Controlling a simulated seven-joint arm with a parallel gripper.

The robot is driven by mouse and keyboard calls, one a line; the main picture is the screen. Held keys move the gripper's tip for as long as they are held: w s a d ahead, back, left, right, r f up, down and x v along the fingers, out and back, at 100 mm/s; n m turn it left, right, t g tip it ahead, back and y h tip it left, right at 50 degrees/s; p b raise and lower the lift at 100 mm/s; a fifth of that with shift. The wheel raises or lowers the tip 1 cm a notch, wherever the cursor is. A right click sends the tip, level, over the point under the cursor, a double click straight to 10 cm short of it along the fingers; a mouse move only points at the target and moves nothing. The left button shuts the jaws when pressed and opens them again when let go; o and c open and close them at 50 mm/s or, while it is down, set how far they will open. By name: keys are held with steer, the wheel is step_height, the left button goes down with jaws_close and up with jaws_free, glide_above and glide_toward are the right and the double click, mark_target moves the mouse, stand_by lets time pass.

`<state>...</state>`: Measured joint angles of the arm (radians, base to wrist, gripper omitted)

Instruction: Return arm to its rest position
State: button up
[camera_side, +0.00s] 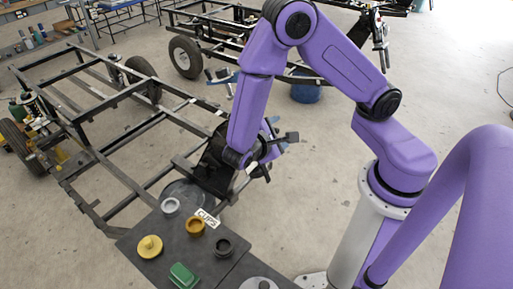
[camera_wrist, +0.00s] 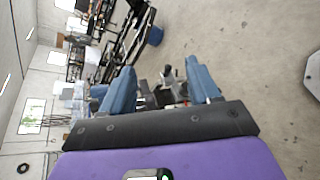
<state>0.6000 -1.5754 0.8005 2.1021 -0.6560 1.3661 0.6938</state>
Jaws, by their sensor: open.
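My gripper shows in the wrist view (camera_wrist: 160,85) as two blue fingers standing well apart with nothing between them. In the side view my gripper (camera_side: 274,140) is at the end of my purple arm, raised above the dark work table (camera_side: 136,240) near the vehicle frame. The gripper is partly hidden by my wrist there. In the wrist view the fingers point across the room towards the frames and the floor, not down at the table.
A black tube frame (camera_side: 105,95) stands behind. Open floor lies around.

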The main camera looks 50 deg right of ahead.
steer(key=s+a+r+n+y, duration=0.1)
steer(key=s+a+r+y, duration=0.1)
steer(key=s+r+y, duration=0.3)
steer(key=s+a+r+n+g+y, duration=0.1)
steer(key=s+a+r+n+y, duration=0.1)
steer(key=s+r+y, duration=0.3)
steer(key=shift+s+a+y, duration=0.4)
steer(key=shift+s+y, duration=1.6)
steer(key=shift+s, duration=0.25)
